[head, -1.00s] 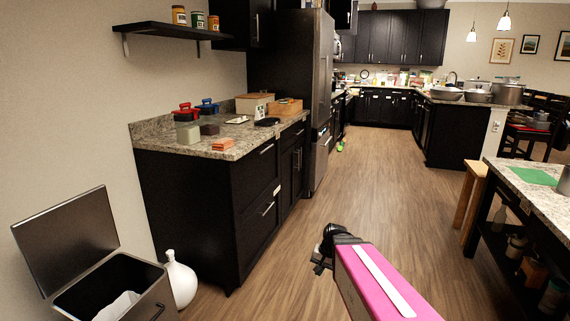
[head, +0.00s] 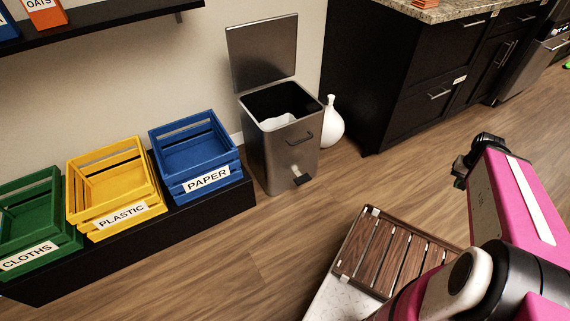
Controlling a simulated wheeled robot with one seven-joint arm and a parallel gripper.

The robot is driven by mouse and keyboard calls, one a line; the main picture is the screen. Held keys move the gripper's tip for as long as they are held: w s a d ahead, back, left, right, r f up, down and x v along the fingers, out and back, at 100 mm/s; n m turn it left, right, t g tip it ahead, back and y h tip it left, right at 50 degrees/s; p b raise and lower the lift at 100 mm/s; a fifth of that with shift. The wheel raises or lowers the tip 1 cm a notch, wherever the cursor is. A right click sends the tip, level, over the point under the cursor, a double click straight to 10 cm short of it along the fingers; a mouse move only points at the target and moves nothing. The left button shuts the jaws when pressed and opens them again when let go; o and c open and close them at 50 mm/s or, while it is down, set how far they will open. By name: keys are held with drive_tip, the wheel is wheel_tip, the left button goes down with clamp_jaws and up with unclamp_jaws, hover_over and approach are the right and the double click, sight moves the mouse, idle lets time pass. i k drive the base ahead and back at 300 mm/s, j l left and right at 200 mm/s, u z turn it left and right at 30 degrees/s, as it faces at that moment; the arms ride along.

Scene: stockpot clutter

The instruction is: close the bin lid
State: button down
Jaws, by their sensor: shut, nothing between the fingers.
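The bin (head: 284,155) is a metal pedal bin on the floor against the wall, in the middle of the head view. Its lid (head: 263,53) stands open, upright at the back of the rim. A white liner or paper shows inside. A dark handle is on the front and a black pedal (head: 302,179) is at the base. My gripper (head: 461,172) is at the right, apart from the bin and to its right. It is small and dark in this view, and its fingers are shut and empty.
Green (head: 30,215), yellow (head: 113,185) and blue (head: 193,155) crates stand on a low black bench left of the bin. A white vase (head: 332,122) stands right of it, by dark cabinets (head: 430,80). A slatted wooden item (head: 392,252) is in front. Floor between is clear.

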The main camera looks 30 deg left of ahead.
sight(261, 52)
drive_tip(key=u, duration=1.6)
